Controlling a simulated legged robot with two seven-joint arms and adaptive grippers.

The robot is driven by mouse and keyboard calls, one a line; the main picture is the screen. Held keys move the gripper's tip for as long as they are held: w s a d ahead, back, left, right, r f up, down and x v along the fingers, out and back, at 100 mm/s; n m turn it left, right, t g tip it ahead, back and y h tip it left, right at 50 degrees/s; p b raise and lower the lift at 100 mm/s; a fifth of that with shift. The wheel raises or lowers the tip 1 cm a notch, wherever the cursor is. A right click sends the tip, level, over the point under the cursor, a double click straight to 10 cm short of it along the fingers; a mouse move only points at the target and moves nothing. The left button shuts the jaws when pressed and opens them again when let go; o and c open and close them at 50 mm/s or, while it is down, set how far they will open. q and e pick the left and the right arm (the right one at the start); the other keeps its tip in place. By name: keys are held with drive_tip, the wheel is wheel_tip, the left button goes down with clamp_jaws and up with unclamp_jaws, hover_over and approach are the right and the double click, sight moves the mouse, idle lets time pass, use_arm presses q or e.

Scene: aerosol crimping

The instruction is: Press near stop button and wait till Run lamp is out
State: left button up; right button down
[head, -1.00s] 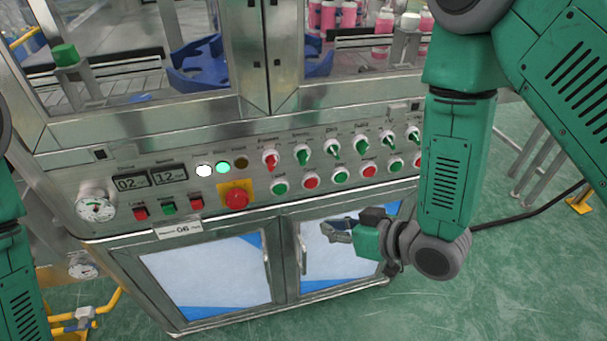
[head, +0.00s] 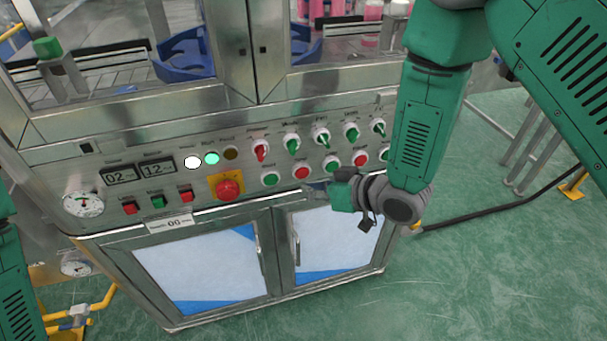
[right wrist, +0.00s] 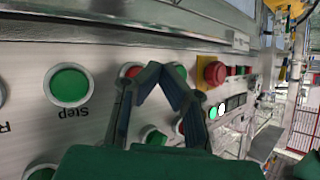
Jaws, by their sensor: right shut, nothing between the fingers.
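The control panel has a row of round red and green buttons. The nearest red button, likely the near stop button (head: 301,172), sits right of a green button (head: 269,179); its label is too small to read. My right gripper (head: 316,191) is shut and empty, just below that red button in the head view. In the right wrist view my fingertips (right wrist: 161,72) converge in front of the panel, between a partly hidden red button (right wrist: 130,71) and a green one (right wrist: 181,72). Contact cannot be told. The green Run lamp (head: 212,159) is lit. My left gripper is out of view.
A red emergency mushroom button (head: 229,188) on a yellow plate is left of the button row. Selector knobs (head: 291,142) stick out above the row. A white lamp (head: 192,163) is lit; an amber lamp (head: 231,153) looks dark. Cabinet doors with handles (head: 296,247) are below.

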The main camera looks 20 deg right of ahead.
drive_tip(key=shift+w+a, duration=0.2)
drive_tip(key=shift+w, duration=0.4)
drive_tip(key=shift+d, duration=0.1)
